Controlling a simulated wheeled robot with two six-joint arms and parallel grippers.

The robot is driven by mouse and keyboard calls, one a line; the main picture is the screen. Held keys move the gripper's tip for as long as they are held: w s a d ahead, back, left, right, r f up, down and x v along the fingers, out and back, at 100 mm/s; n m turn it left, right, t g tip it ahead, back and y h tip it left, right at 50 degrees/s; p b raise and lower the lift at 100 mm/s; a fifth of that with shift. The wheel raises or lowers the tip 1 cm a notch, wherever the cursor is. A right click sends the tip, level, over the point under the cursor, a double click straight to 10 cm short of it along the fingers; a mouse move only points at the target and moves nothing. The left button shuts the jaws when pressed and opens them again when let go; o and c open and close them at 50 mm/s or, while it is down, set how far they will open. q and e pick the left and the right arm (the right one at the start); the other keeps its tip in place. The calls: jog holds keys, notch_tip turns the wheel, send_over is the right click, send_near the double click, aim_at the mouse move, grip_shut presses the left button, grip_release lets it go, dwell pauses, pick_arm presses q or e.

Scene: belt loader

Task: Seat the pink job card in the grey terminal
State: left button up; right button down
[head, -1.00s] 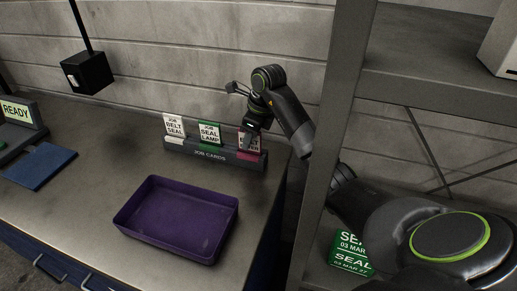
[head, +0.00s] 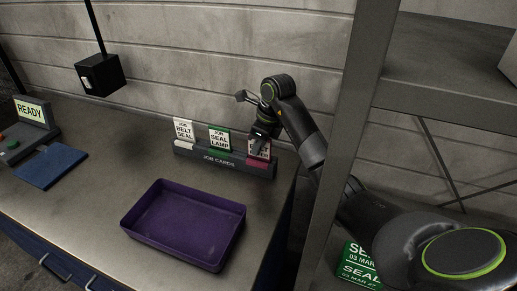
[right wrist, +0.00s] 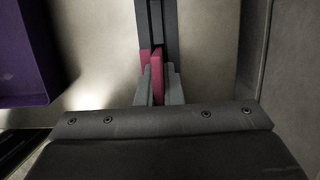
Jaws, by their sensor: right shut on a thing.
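The pink job card (head: 267,154) stands upright at the right end of the dark card rack (head: 222,160), with its lower part hidden by the rack. My right gripper (head: 258,146) is shut on it from above. In the right wrist view the pink card (right wrist: 157,72) shows edge-on between the two grey fingertips (right wrist: 158,90). The grey terminal (head: 32,128) stands at the far left of the bench, with a lit READY screen and green and red buttons, partly cut off by the frame edge. My left gripper is not in view.
Two other cards, white (head: 184,131) and green (head: 219,139), stand in the rack left of the pink one. A purple tray (head: 243,222) sits in front. A blue plate (head: 50,167) lies by the terminal. A shelf post (head: 345,120) rises right of the bench.

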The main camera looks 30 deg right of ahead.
notch_tip(320, 180, up, 3)
jog(key=shift+w+f, duration=0.1)
notch_tip(320, 180, up, 7)
jog(key=p, duration=0.7)
